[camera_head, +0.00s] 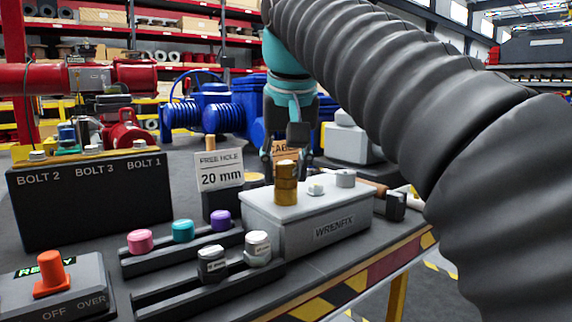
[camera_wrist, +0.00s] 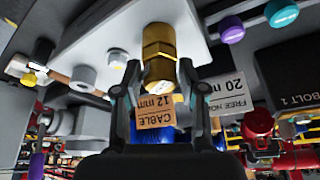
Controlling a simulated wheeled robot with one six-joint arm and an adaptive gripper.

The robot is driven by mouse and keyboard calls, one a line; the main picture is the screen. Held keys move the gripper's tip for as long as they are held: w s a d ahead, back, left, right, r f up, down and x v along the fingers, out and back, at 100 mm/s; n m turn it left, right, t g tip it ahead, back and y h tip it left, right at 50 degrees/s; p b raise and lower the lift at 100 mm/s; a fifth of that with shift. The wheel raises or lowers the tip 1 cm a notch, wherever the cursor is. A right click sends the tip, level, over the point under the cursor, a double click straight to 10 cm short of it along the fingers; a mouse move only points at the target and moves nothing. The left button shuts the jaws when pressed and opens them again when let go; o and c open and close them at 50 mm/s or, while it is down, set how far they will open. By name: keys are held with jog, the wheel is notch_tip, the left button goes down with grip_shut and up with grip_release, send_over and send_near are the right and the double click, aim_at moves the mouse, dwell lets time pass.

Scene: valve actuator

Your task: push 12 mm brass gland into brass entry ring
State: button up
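The 12 mm brass gland (camera_head: 287,169) stands upright at the top of a brass stack on the grey WRENFIX box (camera_head: 305,234). The brass entry ring (camera_head: 286,193) appears to be the lower part of that stack, against the box top; the exact seam and depth are unclear. In the wrist view the gland (camera_wrist: 160,72) points toward the camera. My gripper (camera_wrist: 160,66) has one finger on each side of it, tips close to the brass. Contact cannot be made out. In the head view my gripper (camera_head: 288,172) is partly behind the gland.
A "CABLE 12 mm" card (camera_wrist: 156,113) shows near the gland. A "FREE HOLE 20 mm" card (camera_head: 219,171) stands to the left. Pink (camera_head: 140,241), teal (camera_head: 183,230) and purple (camera_head: 221,220) knobs and a control box (camera_head: 55,290) are in front. The black bolt box (camera_head: 90,205) is at left.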

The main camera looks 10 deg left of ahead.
jog(key=shift+o, duration=1.1)
jog(key=shift+r, duration=0.1)
jog(key=v, duration=0.7)
jog(key=shift+s+r, duration=0.1)
jog(key=d+f+m, duration=0.2)
jog(key=d+f, duration=1.1)
jog(key=d, duration=0.3)
jog(key=s+d+f, duration=0.3)
jog(key=s+f, duration=0.1)
jog(key=f, duration=0.4)
jog(key=s+d+f+m+t+h, duration=0.1)
jog(key=s+d+f, duration=0.3)
jog(key=f, duration=0.4)
jog(key=s+d+f+m+p, duration=0.1)
jog(key=s+d+f, duration=0.2)
jog(key=f, duration=0.6)
jog(key=shift+s+d+h, duration=0.25)
jog(key=shift+s+h, duration=0.05)
jog(key=shift+s, duration=0.45)
